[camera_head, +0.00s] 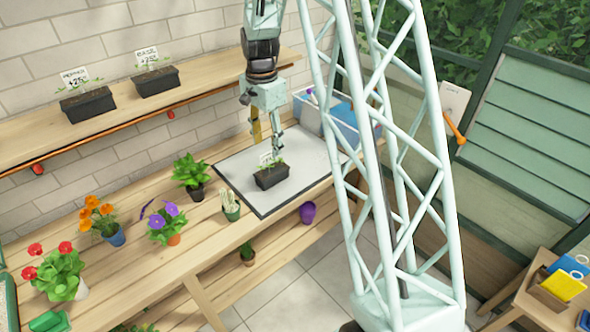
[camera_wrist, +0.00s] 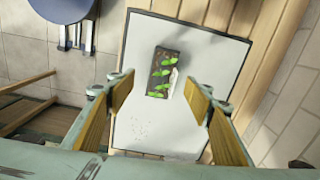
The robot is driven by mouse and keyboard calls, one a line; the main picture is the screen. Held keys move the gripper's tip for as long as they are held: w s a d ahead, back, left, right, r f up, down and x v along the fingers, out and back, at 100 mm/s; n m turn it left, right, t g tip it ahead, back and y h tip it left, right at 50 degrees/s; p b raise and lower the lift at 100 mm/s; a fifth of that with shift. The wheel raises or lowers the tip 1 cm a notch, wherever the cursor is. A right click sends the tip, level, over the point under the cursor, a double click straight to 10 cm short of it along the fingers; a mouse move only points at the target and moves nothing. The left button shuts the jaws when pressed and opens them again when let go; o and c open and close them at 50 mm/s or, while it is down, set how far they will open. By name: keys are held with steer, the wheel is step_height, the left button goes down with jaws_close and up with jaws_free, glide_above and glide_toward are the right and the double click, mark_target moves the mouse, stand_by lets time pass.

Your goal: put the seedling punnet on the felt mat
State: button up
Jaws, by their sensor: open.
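The seedling punnet (camera_head: 271,176), a black tray with small green seedlings and a white label, sits upright on the grey felt mat (camera_head: 312,160) with its dark border. In the wrist view the punnet (camera_wrist: 153,76) lies well inside the edges of the mat (camera_wrist: 205,48). My gripper (camera_head: 277,140) hangs above the mat, a little behind and above the punnet. In the wrist view its two yellowish fingers are spread wide and empty, with the punnet seen beyond them and apart from them.
Two labelled punnets (camera_head: 87,105) (camera_head: 156,80) stand on the wall shelf (camera_head: 125,108). Several potted flowers (camera_head: 109,220) and a small green pot (camera_head: 231,209) stand left of the mat on the bench (camera_head: 175,265). A bin (camera_head: 340,127) stands behind the mat. The mat's front is clear.

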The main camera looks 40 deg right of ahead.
steer(key=s+a+r+n+t, duration=0.1)
steer(key=s+a+r+n, duration=0.4)
steer(key=s+r, duration=0.6)
steer(key=s+a+r+n+t, duration=0.1)
steer(key=s+a+r+n, duration=0.2)
steer(key=s+a+r, duration=0.8)
steer(key=s+a+r+n+t, duration=0.1)
steer(key=s+r+n, duration=0.3)
steer(key=s, duration=0.7)
steer(key=s+a+r+n, duration=0.2)
steer(key=s+r+n, duration=0.1)
steer(key=s, duration=0.8)
steer(key=shift+r+n+t, duration=0.4)
steer(key=shift+r, duration=0.1)
steer(key=shift+d+r, duration=0.1)
